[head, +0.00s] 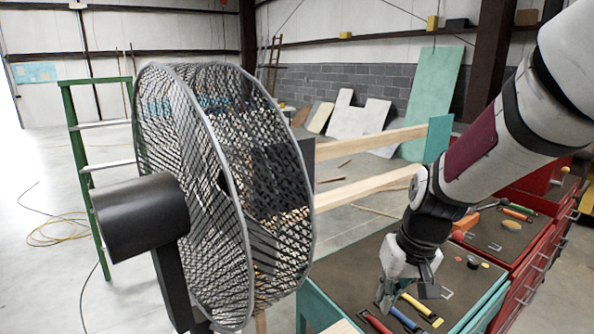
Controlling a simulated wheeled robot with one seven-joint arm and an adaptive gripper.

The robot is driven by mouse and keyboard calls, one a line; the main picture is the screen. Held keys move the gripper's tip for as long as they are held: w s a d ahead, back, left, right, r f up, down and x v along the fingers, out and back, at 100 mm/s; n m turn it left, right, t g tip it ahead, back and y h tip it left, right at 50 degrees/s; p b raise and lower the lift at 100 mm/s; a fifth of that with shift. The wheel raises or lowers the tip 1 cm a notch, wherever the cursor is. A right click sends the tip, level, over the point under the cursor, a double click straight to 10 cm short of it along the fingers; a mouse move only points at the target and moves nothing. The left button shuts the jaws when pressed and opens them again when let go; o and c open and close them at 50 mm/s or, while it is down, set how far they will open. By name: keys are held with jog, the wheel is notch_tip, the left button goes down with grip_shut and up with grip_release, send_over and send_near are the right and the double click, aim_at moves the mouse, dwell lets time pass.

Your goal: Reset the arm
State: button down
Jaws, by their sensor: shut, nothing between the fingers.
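My gripper (384,300) hangs at the end of my arm at the lower right in the head view. It points down over a dark-topped workbench with teal edges (484,306). The fingers look shut and hold nothing. Tools with coloured handles lie on the bench beside and below the fingertips: a red one (376,323), a blue one (403,317) and a yellow one (420,307). I cannot tell whether the fingertips touch any of them.
A large black fan (222,190) with a wire cage stands close on the left. Wooden beams (370,187) run behind it. A red tool cabinet (530,262) stands at the right. A green ladder (88,180) and a loose cable (55,232) are at the far left.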

jog(key=s+d+r+t+h+b, duration=0.1)
jog(key=s+d+r+t, duration=0.1)
jog(key=s+r, duration=1.1)
jog(key=shift+s+t, duration=0.8)
jog(key=shift+s, duration=0.7)
